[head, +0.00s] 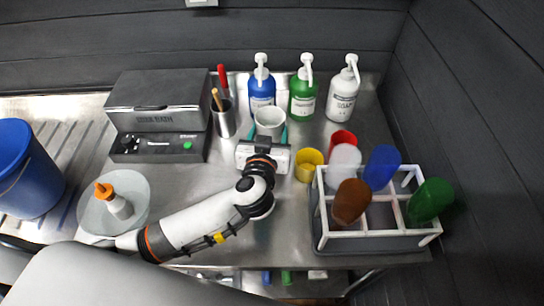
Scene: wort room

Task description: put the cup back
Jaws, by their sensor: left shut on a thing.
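A white cup (270,121) is upright at the middle back of the steel bench, in front of the blue pump bottle. My left gripper (270,134) is shut on it, with a teal finger on each side. The gripper partly hides the lower part of the cup, so I cannot tell whether its base touches the bench. A yellow cup (308,165) and a red cup (343,139) stand to the right, beside the white-framed rack (379,241). My right gripper is not in view.
Blue (262,89), green (303,93) and white (342,95) pump bottles stand behind. A metal holder with tools (224,121) and a sand bath (158,113) are left of the cup. The rack holds brown, white, blue and green items. Bare bench lies right of my forearm.

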